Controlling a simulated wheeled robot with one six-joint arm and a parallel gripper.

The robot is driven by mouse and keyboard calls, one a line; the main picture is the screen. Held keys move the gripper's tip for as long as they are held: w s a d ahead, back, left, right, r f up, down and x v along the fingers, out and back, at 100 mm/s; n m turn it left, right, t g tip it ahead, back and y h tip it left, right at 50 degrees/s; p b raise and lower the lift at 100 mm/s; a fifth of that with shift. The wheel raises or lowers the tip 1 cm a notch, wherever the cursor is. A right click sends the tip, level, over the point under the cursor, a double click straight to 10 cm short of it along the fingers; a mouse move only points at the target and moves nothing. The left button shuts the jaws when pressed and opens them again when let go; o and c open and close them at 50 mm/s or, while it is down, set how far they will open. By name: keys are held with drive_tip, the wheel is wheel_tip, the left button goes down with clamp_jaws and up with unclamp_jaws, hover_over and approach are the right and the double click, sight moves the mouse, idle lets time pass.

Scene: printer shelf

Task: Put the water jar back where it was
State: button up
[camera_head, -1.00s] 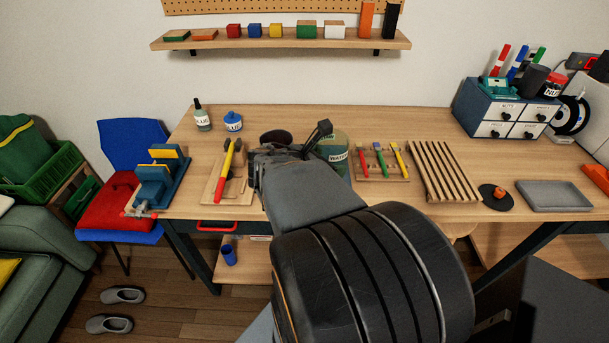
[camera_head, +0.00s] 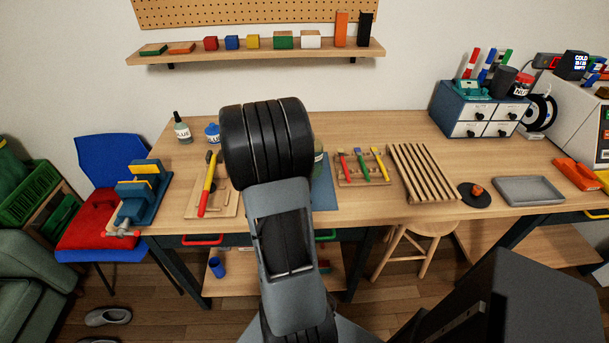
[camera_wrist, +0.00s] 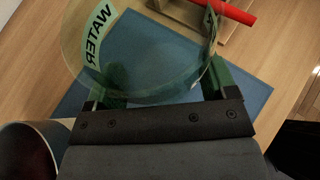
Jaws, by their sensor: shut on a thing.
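The water jar (camera_wrist: 145,85) is a clear, greenish round jar with a "WATER" label, seen in the wrist view. My gripper (camera_wrist: 162,88) is shut on it, with a green-padded finger on each side of its wall. The jar is over a blue mat (camera_wrist: 245,92); I cannot tell if it touches the mat. In the head view my arm hides the gripper and most of the jar, leaving a thin greenish strip (camera_head: 319,165) at the arm's right edge. The mat (camera_head: 323,192) shows there too, on the workbench.
A dark round container (camera_wrist: 25,150) stands close by at lower left in the wrist view. A brush rack (camera_head: 362,178) is right of the mat, then a slatted rack (camera_head: 423,172). A hammer board (camera_head: 213,198) lies to the left. The bench's back middle is clear.

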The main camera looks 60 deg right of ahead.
drive_tip(key=shift+w+d+f, duration=0.15)
drive_tip(key=shift+d+f, duration=0.1)
drive_tip(key=shift+f, duration=0.05)
wheel_tip(320, 180, down, 2)
drive_tip(key=shift+w+d+f, duration=0.1)
drive_tip(key=shift+w+d, duration=0.05)
drive_tip(key=shift+f, duration=0.65)
drive_tip(key=shift+f+b, duration=0.15)
drive_tip(key=shift+b, duration=0.2)
drive_tip(key=o, duration=1.2)
